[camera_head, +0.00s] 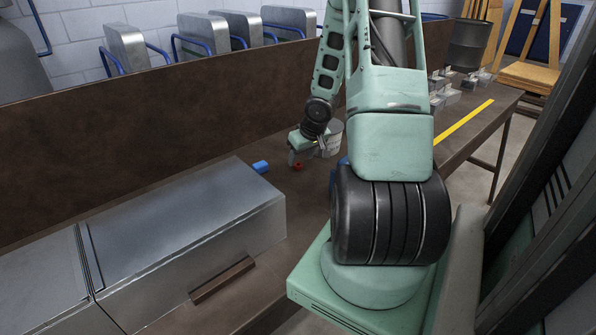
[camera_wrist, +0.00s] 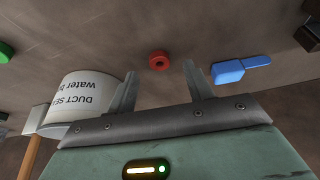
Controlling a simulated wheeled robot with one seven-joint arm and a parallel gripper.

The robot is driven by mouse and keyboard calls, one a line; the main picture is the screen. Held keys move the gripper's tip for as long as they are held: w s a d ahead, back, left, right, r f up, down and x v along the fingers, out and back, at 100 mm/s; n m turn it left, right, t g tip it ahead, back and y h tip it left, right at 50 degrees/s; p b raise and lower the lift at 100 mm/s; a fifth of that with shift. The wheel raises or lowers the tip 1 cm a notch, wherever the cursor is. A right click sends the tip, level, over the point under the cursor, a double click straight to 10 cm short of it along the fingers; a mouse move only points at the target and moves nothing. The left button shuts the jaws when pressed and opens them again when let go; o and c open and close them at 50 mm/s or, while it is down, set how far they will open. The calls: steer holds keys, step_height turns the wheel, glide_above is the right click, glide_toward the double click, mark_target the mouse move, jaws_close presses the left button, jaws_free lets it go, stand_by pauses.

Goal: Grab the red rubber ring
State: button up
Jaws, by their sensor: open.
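The red rubber ring (camera_wrist: 159,61) lies flat on the brown bench top in the wrist view, ahead of my gripper and roughly between its two fingers. In the head view the red ring (camera_head: 298,167) is a small red spot just below my gripper (camera_head: 291,157). In the wrist view my gripper (camera_wrist: 160,88) is open, its two grey fingers spread with nothing between them. The fingers look apart from the ring, and the exact height above the bench is hard to tell.
A white duct sealant tub (camera_wrist: 85,97) stands left of my fingers. A blue object (camera_wrist: 232,70) lies close to the right finger. A green item (camera_wrist: 6,50) is at the left edge. In the head view, metal duct boxes (camera_head: 180,225) fill the bench's left side.

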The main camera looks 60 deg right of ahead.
mark_target(300, 166)
steer(key=b+x, duration=0.1)
steer(key=x, duration=0.2)
steer(key=shift+r, duration=0.1)
steer(key=shift+c, duration=0.3)
steer(key=c, duration=1)
